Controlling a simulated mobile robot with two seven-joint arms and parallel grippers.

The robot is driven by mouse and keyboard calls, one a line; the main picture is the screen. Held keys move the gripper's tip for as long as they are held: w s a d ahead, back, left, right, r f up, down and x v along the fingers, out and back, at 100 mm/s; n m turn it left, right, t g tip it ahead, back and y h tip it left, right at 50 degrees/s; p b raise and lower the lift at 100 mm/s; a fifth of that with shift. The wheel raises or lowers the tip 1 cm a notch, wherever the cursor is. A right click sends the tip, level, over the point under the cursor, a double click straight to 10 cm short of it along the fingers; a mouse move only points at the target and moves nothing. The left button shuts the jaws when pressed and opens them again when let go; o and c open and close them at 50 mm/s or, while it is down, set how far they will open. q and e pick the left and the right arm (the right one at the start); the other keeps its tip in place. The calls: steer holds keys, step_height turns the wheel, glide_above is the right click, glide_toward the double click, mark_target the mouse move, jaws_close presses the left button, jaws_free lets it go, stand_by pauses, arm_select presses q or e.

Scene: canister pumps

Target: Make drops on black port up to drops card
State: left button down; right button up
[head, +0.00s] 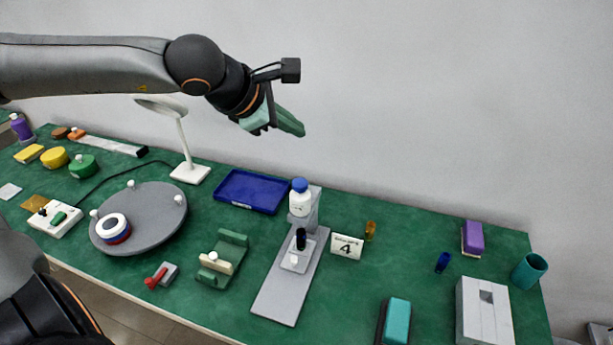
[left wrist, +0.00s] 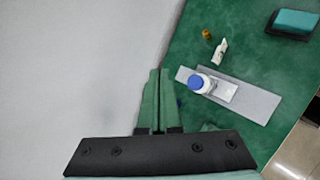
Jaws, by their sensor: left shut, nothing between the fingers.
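My left gripper (head: 292,122) is raised high above the back of the table, with its green fingers shut and nothing between them; the shut fingers (left wrist: 157,100) also show in the left wrist view. Below it, a white bottle with a blue cap (head: 300,198) stands on a grey stand at the back of a long grey board (head: 279,297). A small upright black piece (head: 301,239) is in front of the bottle, beside a small pale block. A white card (head: 346,247) showing a 4 stands just right of it. The card's small text is too small to read. My right gripper is out of view.
A blue tray (head: 222,195) lies left of the stand, with a white lamp (head: 190,174) and a grey round plate (head: 160,238) further left. A green fixture (head: 217,282) is left of the board. A teal-topped block (head: 398,318) and grey box (head: 485,312) are right.

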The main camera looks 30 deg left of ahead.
mark_target(295, 184)
arm_select(q)
step_height(295, 184, down, 8)
steer(key=b, duration=0.6)
steer(key=shift+s+f, duration=0.1)
steer(key=shift+f, duration=0.1)
steer(key=shift+f+b, duration=0.2)
steer(key=shift+b, duration=0.25)
stand_by(0.9)
steer(key=shift+f, duration=0.1)
stand_by(0.6)
